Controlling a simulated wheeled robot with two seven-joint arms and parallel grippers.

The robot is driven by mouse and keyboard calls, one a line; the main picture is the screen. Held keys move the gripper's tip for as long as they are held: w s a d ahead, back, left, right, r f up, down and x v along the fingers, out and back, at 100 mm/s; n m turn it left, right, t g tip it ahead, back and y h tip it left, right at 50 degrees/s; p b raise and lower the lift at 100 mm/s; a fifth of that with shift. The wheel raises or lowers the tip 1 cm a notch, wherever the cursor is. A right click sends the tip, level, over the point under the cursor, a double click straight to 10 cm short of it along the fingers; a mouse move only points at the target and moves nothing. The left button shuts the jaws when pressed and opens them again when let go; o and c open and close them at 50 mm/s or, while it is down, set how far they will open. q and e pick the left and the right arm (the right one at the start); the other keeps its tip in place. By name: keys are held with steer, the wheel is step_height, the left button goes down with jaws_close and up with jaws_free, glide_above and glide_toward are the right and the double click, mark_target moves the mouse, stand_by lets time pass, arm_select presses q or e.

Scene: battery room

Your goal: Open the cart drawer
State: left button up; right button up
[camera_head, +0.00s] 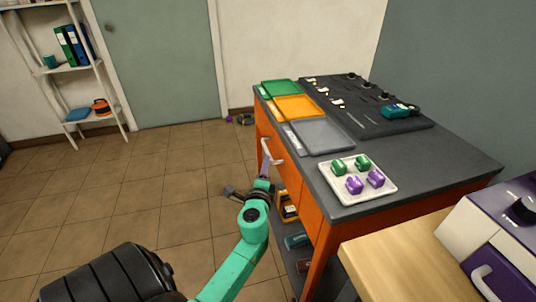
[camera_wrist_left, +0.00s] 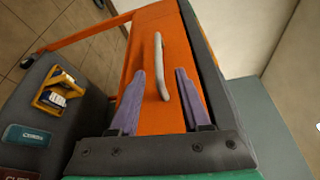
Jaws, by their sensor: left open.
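The orange cart (camera_head: 316,222) with a dark grey top stands right of centre in the head view. A pale bar handle (camera_head: 271,152) sits on its orange drawer front, and the drawer looks shut. My left gripper (camera_head: 264,170) is at the cart's side, close to the handle. In the left wrist view my left gripper (camera_wrist_left: 161,72) has its purple fingers apart, on either side of the handle (camera_wrist_left: 159,60). The near end of the handle lies between the fingers, with no visible contact. The drawer front (camera_wrist_left: 150,28) is behind it. My right gripper is not in view.
The cart top carries a green tray (camera_head: 278,88), an orange tray (camera_head: 297,107), a grey tray (camera_head: 320,138) and a white tray (camera_head: 345,191) with green and purple pieces. A yellow item (camera_wrist_left: 58,91) is on the lower shelf. A wooden surface (camera_head: 400,258) is near right. Floor left is clear.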

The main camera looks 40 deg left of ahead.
mark_target(268, 150)
arm_select(q)
steer(key=x, duration=0.9)
steer(key=shift+w+a+f+b, duration=0.15)
steer(key=shift+w+f+b, duration=0.1)
steer(key=shift+b, duration=0.15)
steer(key=shift+s, duration=0.1)
jaws_close()
stand_by(0.5)
